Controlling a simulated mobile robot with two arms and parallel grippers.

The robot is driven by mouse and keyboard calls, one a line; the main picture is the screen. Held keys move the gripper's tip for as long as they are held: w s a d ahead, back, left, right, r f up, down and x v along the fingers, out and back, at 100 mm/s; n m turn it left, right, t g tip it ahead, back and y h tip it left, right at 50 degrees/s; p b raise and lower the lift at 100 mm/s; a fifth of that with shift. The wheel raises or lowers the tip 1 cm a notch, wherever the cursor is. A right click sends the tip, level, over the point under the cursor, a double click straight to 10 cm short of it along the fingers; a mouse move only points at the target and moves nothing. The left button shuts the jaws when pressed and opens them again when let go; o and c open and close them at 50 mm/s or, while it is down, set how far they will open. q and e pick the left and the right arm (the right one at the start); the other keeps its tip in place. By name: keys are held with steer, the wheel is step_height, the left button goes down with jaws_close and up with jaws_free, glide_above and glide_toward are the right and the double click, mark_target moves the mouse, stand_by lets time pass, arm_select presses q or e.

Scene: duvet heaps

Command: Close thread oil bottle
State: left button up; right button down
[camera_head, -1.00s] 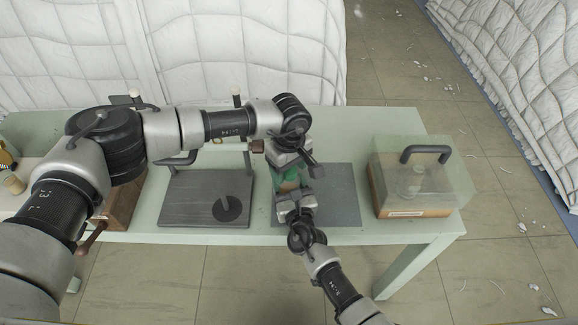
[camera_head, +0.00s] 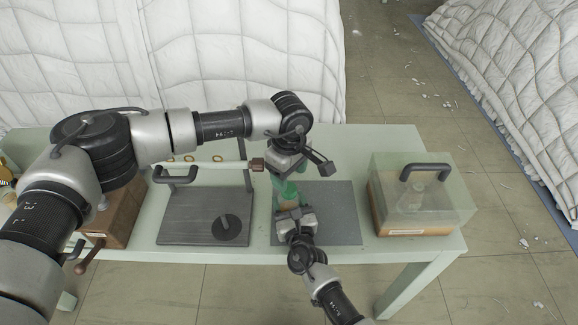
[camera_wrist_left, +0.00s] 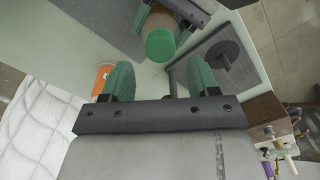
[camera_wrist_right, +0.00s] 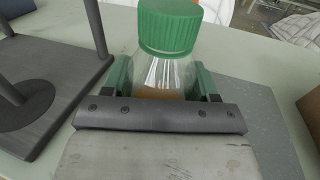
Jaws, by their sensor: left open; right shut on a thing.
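The bottle is clear glass with amber content and a green ribbed cap (camera_wrist_right: 168,28) on its neck. In the right wrist view the bottle (camera_wrist_right: 160,75) stands between the green fingers of my right gripper (camera_wrist_right: 160,85), which is shut on it. In the head view my right gripper (camera_head: 294,214) is low over the grey mat. My left gripper (camera_head: 288,182) is open just above and behind it. In the left wrist view the cap (camera_wrist_left: 160,46) lies beyond and between the open green fingers, apart from them. Whether the cap is tight cannot be told.
The grey mat (camera_head: 340,215) lies under the bottle. A dark stand with a round disc (camera_head: 205,228) is left of it. A clear case with a black handle (camera_head: 425,180) stands right. A wooden box (camera_head: 112,222) is at left. An orange container (camera_wrist_left: 103,78) shows in the left wrist view.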

mark_target(289, 187)
arm_select(q)
steer(key=n, duration=0.2)
steer(key=r+n, duration=0.1)
steer(key=n, duration=0.6)
steer(key=shift+r, duration=0.35)
steer(key=n, duration=0.4)
steer(key=shift+r, duration=0.4)
steer(key=n, duration=0.4)
steer(key=shift+r, duration=0.35)
steer(key=shift+f, duration=4.05)
steer(key=c, duration=0.9)
steer(key=o, duration=1.1)
steer(key=shift+c, duration=0.2)
